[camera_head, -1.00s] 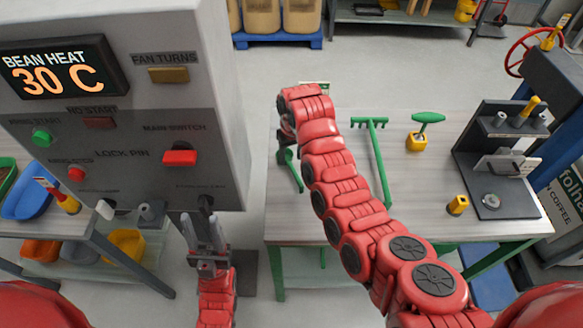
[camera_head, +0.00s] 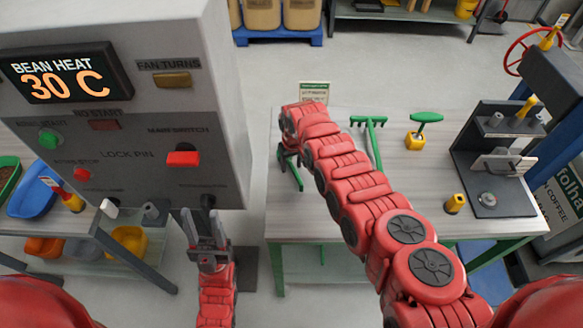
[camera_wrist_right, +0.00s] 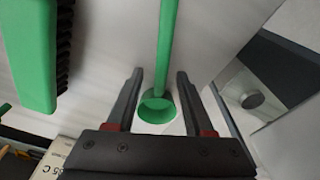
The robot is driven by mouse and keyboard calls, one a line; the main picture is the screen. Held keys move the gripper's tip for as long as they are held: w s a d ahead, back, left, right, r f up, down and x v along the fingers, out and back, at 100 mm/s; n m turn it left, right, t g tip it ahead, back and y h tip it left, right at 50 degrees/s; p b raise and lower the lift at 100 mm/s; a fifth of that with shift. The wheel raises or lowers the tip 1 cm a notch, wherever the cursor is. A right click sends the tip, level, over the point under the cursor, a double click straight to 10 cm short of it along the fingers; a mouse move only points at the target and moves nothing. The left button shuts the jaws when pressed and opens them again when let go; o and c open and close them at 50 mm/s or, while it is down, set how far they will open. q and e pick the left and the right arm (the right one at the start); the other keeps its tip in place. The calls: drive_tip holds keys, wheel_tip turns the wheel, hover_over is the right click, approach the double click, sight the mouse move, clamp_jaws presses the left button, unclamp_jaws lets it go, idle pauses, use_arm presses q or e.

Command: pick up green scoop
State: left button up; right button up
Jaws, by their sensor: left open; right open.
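The green scoop (camera_head: 295,174) lies near the left end of the grey table, partly hidden by my right arm in the head view. In the right wrist view its round cup (camera_wrist_right: 156,108) and long straight handle (camera_wrist_right: 168,40) show between the fingers of my right gripper (camera_wrist_right: 158,95). That gripper is open, with clear space on both sides of the scoop. In the head view the right gripper is mostly hidden behind its own arm. My left gripper (camera_head: 205,228) is open and empty below the control panel, with two upright fingers.
A black stand (camera_head: 500,160) is at the table's right. A small sign (camera_head: 314,92) stands at the back. The control panel (camera_head: 130,150) is left.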

drive_tip(key=shift+c, duration=0.3)
clamp_jaws()
drive_tip(key=shift+r, duration=0.15)
idle(0.4)
